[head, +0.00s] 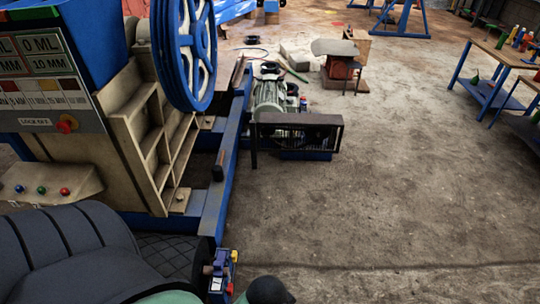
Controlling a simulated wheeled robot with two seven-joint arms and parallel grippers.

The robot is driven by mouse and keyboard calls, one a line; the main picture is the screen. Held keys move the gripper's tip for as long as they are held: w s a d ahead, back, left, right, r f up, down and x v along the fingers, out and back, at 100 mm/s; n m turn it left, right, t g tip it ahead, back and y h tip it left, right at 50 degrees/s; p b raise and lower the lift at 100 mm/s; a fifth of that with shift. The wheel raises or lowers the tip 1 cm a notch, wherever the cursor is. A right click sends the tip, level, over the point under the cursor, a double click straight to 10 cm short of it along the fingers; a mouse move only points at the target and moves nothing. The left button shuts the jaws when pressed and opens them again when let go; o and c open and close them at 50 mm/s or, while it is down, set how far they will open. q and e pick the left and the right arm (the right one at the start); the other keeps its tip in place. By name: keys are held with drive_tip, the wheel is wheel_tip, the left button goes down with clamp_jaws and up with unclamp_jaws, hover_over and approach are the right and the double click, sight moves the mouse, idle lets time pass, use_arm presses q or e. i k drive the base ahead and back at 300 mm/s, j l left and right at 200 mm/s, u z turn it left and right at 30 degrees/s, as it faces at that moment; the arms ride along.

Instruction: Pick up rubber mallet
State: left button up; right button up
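I cannot make out a rubber mallet for certain. A small dark upright object (218,172) stands on the blue frame beam of the crusher; it is too small to tell what it is. A dark rounded object (268,290) shows at the bottom edge, cut off by the picture, and I cannot tell what it is. Neither of my grippers shows in the head view.
The jaw crusher with its blue flywheel (184,50) and control panel (45,85) fills the left. A motor (270,98) and belt guard (297,134) stand mid-picture. Workbenches (500,52) stand at right. The concrete floor (400,180) between is clear.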

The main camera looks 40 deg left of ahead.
sight(217, 171)
drive_tip(key=i+l+z, duration=0.1)
drive_tip(key=i, duration=0.3)
drive_tip(key=i+l+z, duration=0.15)
drive_tip(key=i+u, duration=0.3)
drive_tip(key=u, duration=0.15)
drive_tip(key=i+u, duration=0.4)
drive_tip(key=i+l+u, duration=0.2)
drive_tip(key=u, duration=0.25)
